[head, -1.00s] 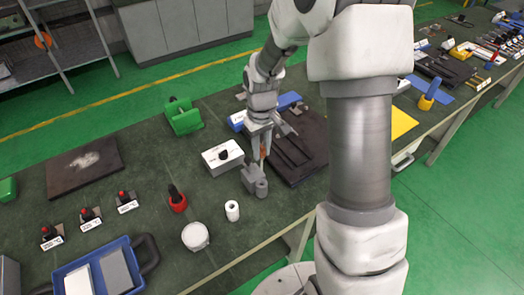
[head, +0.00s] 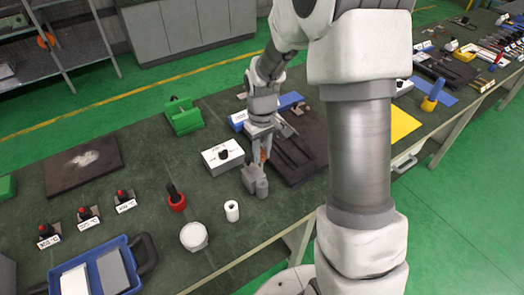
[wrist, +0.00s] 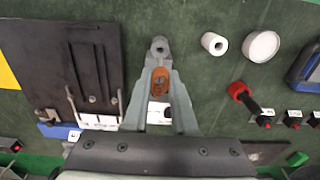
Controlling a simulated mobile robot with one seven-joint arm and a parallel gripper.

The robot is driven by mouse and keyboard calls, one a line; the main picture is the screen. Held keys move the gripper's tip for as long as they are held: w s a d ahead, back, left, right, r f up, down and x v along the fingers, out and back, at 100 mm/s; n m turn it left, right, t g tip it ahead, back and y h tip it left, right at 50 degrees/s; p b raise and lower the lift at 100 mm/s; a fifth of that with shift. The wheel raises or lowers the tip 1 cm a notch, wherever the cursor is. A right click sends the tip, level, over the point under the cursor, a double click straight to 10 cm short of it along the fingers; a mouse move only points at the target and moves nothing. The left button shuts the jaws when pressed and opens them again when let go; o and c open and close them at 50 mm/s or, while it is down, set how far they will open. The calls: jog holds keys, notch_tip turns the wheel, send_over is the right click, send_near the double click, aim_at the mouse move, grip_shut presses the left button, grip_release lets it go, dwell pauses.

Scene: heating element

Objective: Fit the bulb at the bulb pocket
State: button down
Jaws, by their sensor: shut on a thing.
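My gripper (wrist: 160,80) is shut on a small orange piece, which I take to be the bulb (wrist: 160,84). It shows between the fingers in the wrist view and as an orange spot (head: 263,156) in the head view. A grey block with a short round post (head: 262,187) stands directly below my gripper (head: 262,150); I take it to be the bulb pocket's holder. In the wrist view its rounded end with a dark hole (wrist: 160,48) shows just beyond the fingertips. The fingers hide the rest of the block, so I cannot tell whether the bulb touches it.
A white box with a black knob (head: 222,156) stands left of the block. A dark plate (head: 296,160) lies to its right. A white roll (head: 232,211), a round white-lidded jar (head: 194,236) and a red-based black item (head: 176,198) stand nearer the front left.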

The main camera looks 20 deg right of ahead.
jog(key=shift+f+b, duration=1.1)
jog(key=shift+f, duration=0.75)
jog(key=shift+f+b, duration=2.8)
jog(key=shift+f, duration=0.65)
jog(key=c, duration=0.6)
grip_release()
jog(key=shift+c, duration=0.2)
jog(key=p, duration=0.1)
send_near(262, 161)
jog(key=shift+w+d+f, duration=0.2)
jog(key=shift+w+f, duration=0.6)
